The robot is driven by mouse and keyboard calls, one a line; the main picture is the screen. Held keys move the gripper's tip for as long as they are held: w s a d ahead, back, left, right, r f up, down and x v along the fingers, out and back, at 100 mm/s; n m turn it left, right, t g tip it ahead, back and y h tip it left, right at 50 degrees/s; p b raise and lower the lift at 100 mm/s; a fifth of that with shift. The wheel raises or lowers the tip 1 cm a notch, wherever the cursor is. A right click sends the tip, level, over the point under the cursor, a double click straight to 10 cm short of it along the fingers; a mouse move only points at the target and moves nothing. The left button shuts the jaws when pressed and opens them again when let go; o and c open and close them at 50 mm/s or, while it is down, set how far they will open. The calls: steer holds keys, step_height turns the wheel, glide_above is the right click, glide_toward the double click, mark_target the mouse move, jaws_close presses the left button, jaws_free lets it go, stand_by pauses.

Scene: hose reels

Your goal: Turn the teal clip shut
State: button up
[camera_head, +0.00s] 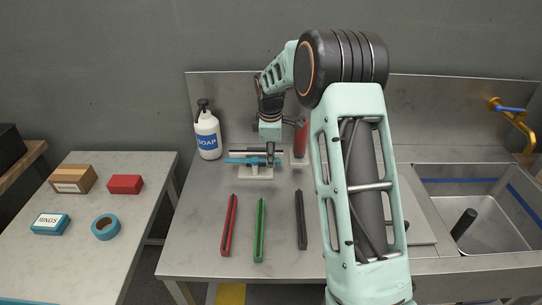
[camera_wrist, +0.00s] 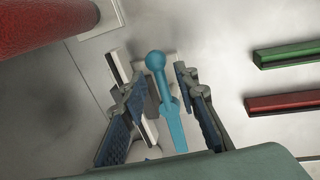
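The teal clip (camera_head: 240,160) lies across a small pale stand (camera_head: 256,173) on the metal counter. In the wrist view the teal clip (camera_wrist: 165,95) is a lever with a rounded knob at its far end, and it runs between my two fingers. My gripper (camera_wrist: 158,84) is open, with one finger on each side of the clip and visible gaps to it. In the head view my gripper (camera_head: 270,151) is low over the stand and hides part of it.
A red (camera_head: 229,224), a green (camera_head: 260,228) and a dark bar (camera_head: 301,219) lie in front of the stand. A soap bottle (camera_head: 207,135) stands left, and a red cylinder (camera_head: 300,139) right. A sink (camera_head: 480,205) is at the right. A side table (camera_head: 90,245) holds small items.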

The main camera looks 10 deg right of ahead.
steer(key=shift+f, duration=0.2)
steer(key=shift+c, duration=0.2)
jaws_close()
